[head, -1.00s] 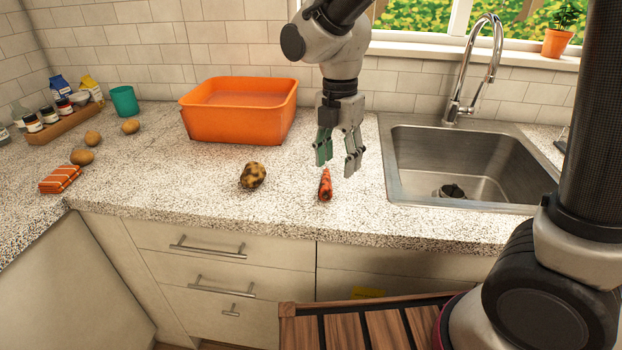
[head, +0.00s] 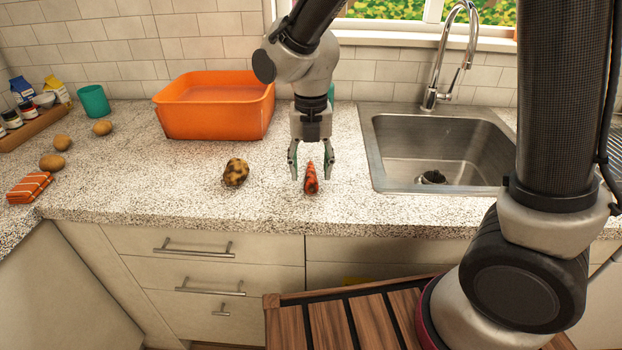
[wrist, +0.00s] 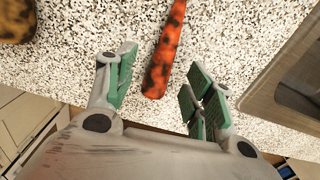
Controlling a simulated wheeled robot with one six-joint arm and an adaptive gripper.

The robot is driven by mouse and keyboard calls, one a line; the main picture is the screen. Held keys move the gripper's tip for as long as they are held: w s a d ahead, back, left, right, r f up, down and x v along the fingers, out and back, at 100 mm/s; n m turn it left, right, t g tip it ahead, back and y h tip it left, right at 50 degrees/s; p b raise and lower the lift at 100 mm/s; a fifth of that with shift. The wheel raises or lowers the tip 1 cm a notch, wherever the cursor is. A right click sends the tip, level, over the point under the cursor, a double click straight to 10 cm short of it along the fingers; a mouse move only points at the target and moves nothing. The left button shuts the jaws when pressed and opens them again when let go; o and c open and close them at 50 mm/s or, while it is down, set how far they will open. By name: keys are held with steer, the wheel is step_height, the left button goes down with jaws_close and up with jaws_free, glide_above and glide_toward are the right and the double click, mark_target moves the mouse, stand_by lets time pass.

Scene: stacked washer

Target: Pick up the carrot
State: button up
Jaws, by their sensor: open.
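The carrot (head: 311,180) is orange-red with dark blotches and lies on the speckled counter, left of the sink. In the wrist view the carrot (wrist: 164,52) lies between the lines of my two open fingers, its lower end reaching into the gap. My gripper (head: 311,170) is open and empty, pointing down over the carrot with a finger on each side. In the wrist view my gripper (wrist: 160,95) shows green pads on both sides, apart from the carrot. The height left between fingertips and counter is hard to tell.
A blotchy potato (head: 236,172) lies left of the carrot. An orange tub (head: 215,110) stands behind, and the steel sink (head: 380,150) is at the right.

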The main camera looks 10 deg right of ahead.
step_height(320, 180, down, 2)
steer(key=shift+f, duration=0.1)
steer(key=shift+c, duration=0.2)
steer(key=c, duration=1.1)
